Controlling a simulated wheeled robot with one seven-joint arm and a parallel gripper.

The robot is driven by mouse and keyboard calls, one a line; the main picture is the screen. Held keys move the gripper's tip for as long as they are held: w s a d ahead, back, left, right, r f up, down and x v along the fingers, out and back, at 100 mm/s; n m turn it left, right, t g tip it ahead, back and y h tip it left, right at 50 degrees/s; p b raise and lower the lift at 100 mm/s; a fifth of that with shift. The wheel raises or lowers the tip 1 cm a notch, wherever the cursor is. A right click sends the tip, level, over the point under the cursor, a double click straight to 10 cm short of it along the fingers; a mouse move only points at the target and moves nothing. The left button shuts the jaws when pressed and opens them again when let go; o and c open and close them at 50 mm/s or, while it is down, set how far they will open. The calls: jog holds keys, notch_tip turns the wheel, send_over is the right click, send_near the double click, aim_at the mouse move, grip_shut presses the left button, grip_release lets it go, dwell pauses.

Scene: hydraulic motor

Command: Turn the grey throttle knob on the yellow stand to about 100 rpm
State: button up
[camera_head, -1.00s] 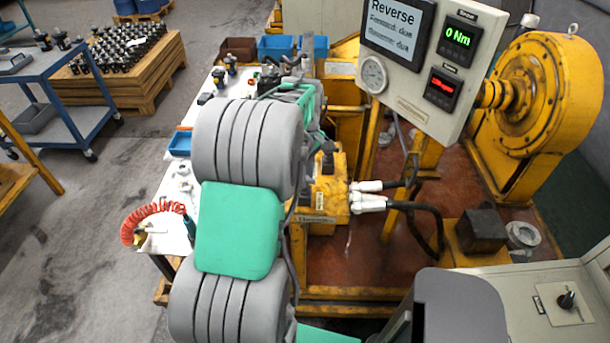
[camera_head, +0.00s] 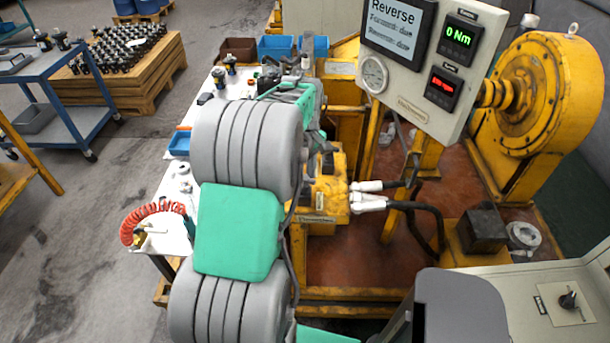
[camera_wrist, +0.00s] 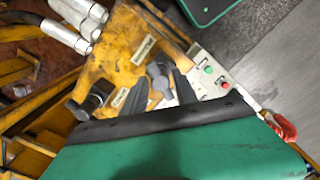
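The grey throttle knob (camera_wrist: 160,80) sits on the yellow stand (camera_wrist: 125,48) in the wrist view. My gripper (camera_wrist: 158,88) has its two dark fingers spread, one on each side of the knob. The knob shows between them near the fingertips; I cannot tell whether either finger touches it. In the head view my arm covers the knob and the fingers. The yellow stand also shows in the head view (camera_head: 328,200). The panel's red display (camera_head: 442,87) is too small to read surely; the green display (camera_head: 459,36) reads 0 Nm.
White-ended hoses (camera_head: 368,203) join the stand's right side. A control box with green and red buttons (camera_wrist: 215,78) is right of the knob in the wrist view. A white bench (camera_head: 172,215) with parts and a coiled red hose (camera_head: 140,222) lies left of my arm.

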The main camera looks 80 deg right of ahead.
aim_at(305, 177)
jog(key=shift+o, duration=1)
notch_tip(305, 177, up, 8)
jog(key=shift+f+b, duration=0.1)
jog(key=shift+b, duration=0.7)
